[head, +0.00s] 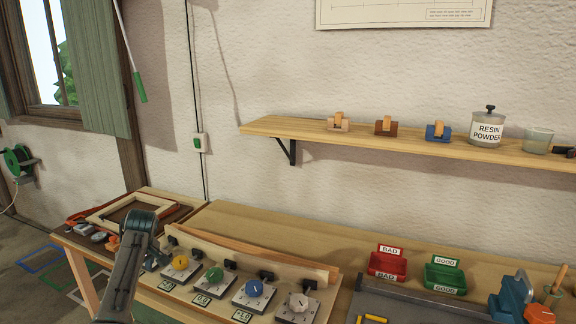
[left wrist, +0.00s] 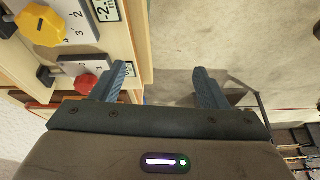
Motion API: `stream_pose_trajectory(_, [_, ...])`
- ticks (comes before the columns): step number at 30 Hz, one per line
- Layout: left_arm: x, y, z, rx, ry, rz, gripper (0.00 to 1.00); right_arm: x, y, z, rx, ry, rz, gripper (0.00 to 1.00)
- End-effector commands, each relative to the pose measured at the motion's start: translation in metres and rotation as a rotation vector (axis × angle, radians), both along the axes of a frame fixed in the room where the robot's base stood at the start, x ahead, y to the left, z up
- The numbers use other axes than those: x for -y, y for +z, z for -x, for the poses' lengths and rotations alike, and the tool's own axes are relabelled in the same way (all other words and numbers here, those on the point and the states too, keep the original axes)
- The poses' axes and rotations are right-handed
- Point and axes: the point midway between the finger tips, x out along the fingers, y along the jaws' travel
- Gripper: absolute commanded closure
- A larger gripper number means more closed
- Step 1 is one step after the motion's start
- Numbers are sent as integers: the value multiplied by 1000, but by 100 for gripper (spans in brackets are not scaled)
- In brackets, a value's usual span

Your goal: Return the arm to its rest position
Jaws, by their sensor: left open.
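My left arm (head: 128,272) rises from the lower left in the head view, in front of the left end of the dial panel. In the left wrist view my left gripper (left wrist: 161,78) is open, with its two blue-grey fingers apart and nothing between them. The fingers are over the bench's front edge, with floor beyond. A yellow knob (left wrist: 40,26) and a red knob (left wrist: 85,84) are left of the fingers. The red knob does not show in the head view, where my arm covers that end. My right gripper is in neither view.
The dial panel also holds green (head: 214,275), blue (head: 254,288) and white (head: 299,302) knobs. A wooden frame (head: 112,216) lies behind my arm. A red bin (head: 388,264) and a green bin (head: 445,276) stand right. A shelf (head: 300,130) spans the wall.

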Motion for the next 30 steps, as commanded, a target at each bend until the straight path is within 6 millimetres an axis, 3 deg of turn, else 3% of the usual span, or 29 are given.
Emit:
stream_pose_trajectory(7, [16,-48,34,-25,-115,-14,32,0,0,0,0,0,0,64])
stream_pose_trajectory(11, [28,-82,65,-43,-209,-22,32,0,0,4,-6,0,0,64])
stream_pose_trajectory(15, [48,-122,116,-67,-346,-30,32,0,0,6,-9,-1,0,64])
stream_pose_trajectory(21, [77,-163,200,-95,-544,-34,32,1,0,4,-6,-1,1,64])
stream_pose_trajectory(26, [100,-179,273,-111,-701,-33,32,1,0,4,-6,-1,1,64])
stream_pose_trajectory(30, [119,-181,338,-120,-831,-29,32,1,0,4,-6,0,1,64])
